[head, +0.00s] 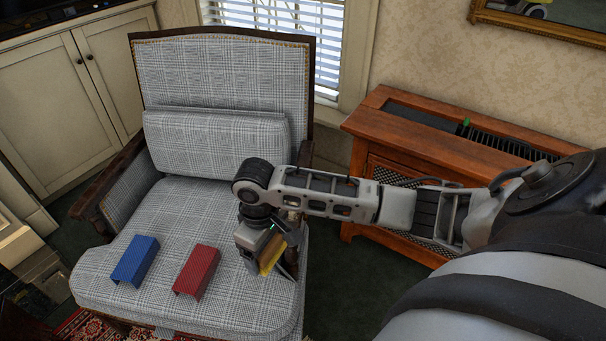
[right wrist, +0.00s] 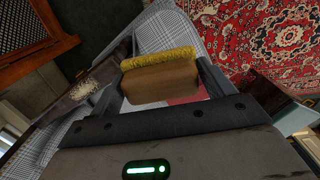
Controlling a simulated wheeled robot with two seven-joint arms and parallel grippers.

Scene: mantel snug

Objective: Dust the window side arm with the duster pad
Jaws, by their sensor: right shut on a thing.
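My right gripper (head: 268,248) is shut on the duster pad (head: 271,254), a wooden block with a yellow fringe. The pad (right wrist: 160,82) shows between both fingers in the right wrist view (right wrist: 163,88). In the head view it is over the front right of the plaid armchair (head: 222,70). The window side arm (right wrist: 62,112) is dark wood and shows left of the pad in the right wrist view, with a pale patch of dust (right wrist: 85,90) on it. In the head view my arm hides most of that chair arm. My left gripper is not in view.
A blue bracket-shaped piece (head: 135,259) and a red one (head: 197,270) lie on the seat. A wooden cabinet (head: 440,146) stands right of the chair. A window (head: 282,35) is behind it. A patterned red rug (right wrist: 255,40) lies on the floor.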

